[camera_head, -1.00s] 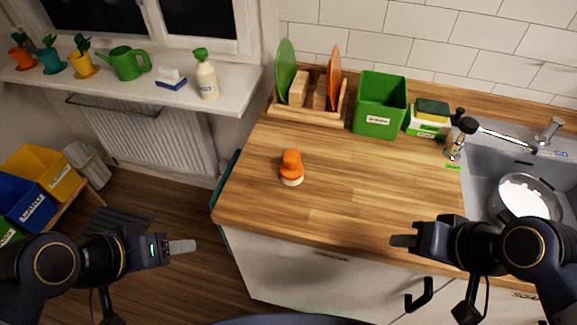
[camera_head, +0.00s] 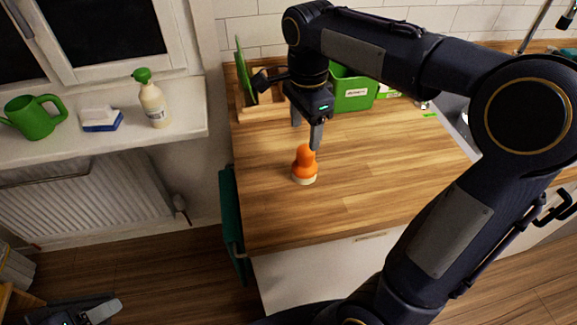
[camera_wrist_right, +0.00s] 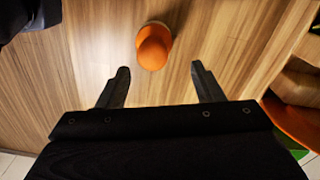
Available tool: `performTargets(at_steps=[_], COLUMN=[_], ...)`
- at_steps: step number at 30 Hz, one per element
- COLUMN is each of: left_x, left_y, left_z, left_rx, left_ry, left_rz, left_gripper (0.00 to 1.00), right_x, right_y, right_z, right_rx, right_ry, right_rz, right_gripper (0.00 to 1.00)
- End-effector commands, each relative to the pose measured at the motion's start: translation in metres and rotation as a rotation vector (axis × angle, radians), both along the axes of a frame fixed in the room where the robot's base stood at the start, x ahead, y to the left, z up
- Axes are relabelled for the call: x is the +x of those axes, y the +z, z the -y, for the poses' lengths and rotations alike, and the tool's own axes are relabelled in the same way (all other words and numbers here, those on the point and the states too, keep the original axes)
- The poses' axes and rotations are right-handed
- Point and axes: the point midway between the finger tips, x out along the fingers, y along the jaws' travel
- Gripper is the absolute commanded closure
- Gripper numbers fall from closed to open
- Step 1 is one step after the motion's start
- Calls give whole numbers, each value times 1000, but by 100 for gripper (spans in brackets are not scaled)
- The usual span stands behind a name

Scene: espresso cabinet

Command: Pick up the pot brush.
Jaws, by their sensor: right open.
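The pot brush (camera_head: 304,166) has an orange knobbed handle and a pale base. It stands upright on the wooden counter. My right gripper (camera_head: 306,134) points down just behind and above the brush, its fingers apart and empty. In the right wrist view the brush (camera_wrist_right: 154,46) lies beyond the fingertips of the open right gripper (camera_wrist_right: 160,80), roughly centred between them. One finger overlaps the top edge of the brush in the head view. My left gripper (camera_head: 92,312) shows only partly at the bottom left, and its jaw state is unclear.
The wooden counter (camera_head: 385,175) is clear around the brush. Behind my right arm stand a wooden dish rack (camera_head: 262,108) and a green bin (camera_head: 354,92). A windowsill (camera_head: 185,132) at left holds a soap bottle (camera_head: 152,100), a sponge and a green watering can (camera_head: 32,116).

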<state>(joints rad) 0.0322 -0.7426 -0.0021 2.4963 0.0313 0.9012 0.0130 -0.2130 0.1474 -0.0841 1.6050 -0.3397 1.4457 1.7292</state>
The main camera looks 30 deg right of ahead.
Motion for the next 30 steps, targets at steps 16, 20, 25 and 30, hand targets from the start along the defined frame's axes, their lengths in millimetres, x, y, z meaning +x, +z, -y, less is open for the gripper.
performTargets(at_steps=[16, 20, 25, 30], left_x=[0, 0, 0, 0], left_y=[-3, -3, -3, -3], left_z=[0, 0, 0, 0], left_rx=[0, 0, 0, 0], left_ry=[0, 0, 0, 0], left_rz=[0, 0, 0, 0], left_gripper=[43, 43, 43, 43], right_x=[-10, -9, -9, -9], right_y=[-68, -70, -70, -70], right_z=[-4, -4, -4, -4], right_rx=[2, 3, 3, 3], right_ry=[3, 4, 4, 4], right_rz=[-1, 2, 2, 1], right_gripper=[39, 39, 45, 67])
